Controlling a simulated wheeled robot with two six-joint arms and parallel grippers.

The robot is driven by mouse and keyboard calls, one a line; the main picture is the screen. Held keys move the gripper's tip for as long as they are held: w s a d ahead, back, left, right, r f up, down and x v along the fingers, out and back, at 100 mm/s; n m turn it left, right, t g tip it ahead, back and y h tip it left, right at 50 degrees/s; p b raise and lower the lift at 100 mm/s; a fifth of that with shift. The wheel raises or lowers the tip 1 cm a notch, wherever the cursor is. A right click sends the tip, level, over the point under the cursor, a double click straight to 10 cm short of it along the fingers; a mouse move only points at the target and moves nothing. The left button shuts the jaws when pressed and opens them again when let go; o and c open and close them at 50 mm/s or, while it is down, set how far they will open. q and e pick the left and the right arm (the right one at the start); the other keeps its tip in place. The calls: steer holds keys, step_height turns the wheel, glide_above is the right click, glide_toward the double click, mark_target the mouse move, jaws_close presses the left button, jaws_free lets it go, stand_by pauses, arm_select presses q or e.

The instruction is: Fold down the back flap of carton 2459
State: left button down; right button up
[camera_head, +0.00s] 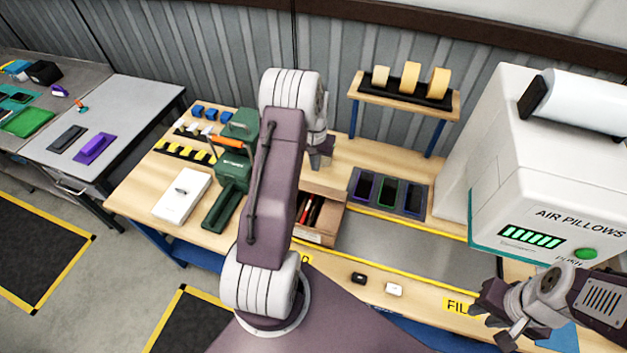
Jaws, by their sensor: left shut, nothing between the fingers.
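A brown open box (330,222) stands on the bench in the middle, partly hidden behind my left arm. Red and dark items lie in it. No number 2459 is readable on it, so I cannot tell if it is the carton, and no back flap shows clearly. My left gripper (318,160) is shut and empty, beyond the box and partly hidden by its own arm. My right gripper (490,318) is at the lower right, over the front of the bench. Its fingers are too unclear to tell if they are open.
A white air pillow machine (545,180) stands at the right. A tape rack (405,90) is at the back. A tray with dark slots (388,190) lies right of the box. A grey recessed surface (400,250) is clear.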

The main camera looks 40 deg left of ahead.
arm_select(q)
steer(key=f+p, duration=0.1)
steer(key=f, duration=0.1)
steer(key=s+f+p, duration=0.1)
steer(key=f, duration=0.1)
steer(key=f+p, duration=0.1)
steer(key=f, duration=0.2)
steer(key=shift+s+d+f, duration=0.1)
steer(key=shift+s+d, duration=0.05)
steer(key=shift+d, duration=0.05)
steer(key=shift+s+d+f+p, duration=0.1)
steer(key=shift+s+f+p, duration=0.2)
steer(key=shift+f, duration=0.3)
steer(key=shift+w, duration=0.1)
